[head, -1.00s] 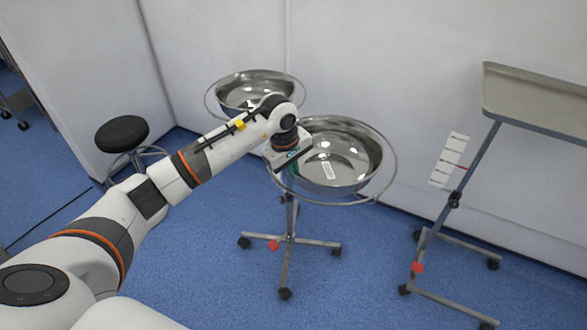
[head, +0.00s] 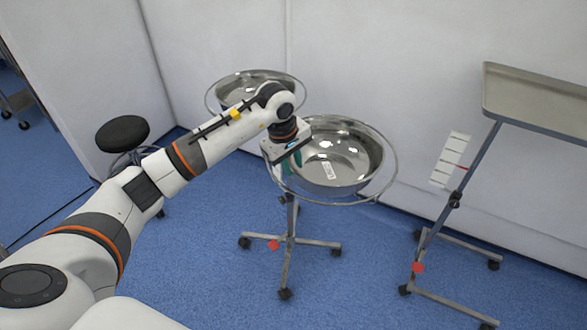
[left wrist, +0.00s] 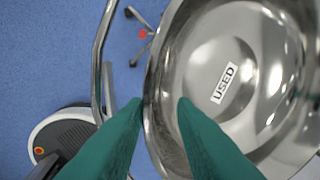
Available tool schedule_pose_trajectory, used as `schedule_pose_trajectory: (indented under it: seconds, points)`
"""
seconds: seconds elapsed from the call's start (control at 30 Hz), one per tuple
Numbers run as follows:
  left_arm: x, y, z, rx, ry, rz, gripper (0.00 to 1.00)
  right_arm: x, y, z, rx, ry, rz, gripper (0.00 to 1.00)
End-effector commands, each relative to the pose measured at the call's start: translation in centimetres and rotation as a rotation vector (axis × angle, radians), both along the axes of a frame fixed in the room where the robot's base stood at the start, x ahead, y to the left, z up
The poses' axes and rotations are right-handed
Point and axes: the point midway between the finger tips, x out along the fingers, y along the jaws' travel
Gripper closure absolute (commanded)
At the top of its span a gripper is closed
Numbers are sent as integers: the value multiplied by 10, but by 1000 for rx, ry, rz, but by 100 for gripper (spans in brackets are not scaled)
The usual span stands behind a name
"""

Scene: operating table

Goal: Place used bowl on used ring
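The used bowl (head: 350,150) is a shiny steel bowl with a "USED" label inside. In the head view it appears within the outline of the front ring (head: 396,165) of a wheeled stand; I cannot tell whether it rests on the ring. My left gripper (head: 291,160) is at the bowl's left side. In the left wrist view, the bowl (left wrist: 285,60) fills the right side. The green fingers of my left gripper (left wrist: 160,101) stand apart, one outside the bowl and one over its inside, with the rim between them. My right gripper is out of view.
A second steel bowl (head: 235,92) sits in the rear ring (head: 207,98), partly behind my left arm. A tray stand (head: 540,97) is on the right. A round black stool (head: 122,133) is on the left. White walls stand close behind; blue floor is open in front.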

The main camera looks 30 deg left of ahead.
Motion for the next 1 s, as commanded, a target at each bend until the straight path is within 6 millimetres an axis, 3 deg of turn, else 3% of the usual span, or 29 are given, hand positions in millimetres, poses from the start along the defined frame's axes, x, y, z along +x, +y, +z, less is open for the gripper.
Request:
schedule_pose_trajectory:
  seconds: [0.2, 0.4, 0.6, 1.0]
  points:
    - [-8, 5, 49, 0, -6, 1, 76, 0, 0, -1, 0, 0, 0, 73]
    - [-14, 8, 80, 1, -3, 1, 76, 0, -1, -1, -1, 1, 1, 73]
    - [-17, 9, 91, 0, 1, 0, 76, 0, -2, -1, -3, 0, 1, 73]
    - [-17, 9, 91, 0, 1, 0, 76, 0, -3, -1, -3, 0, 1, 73]
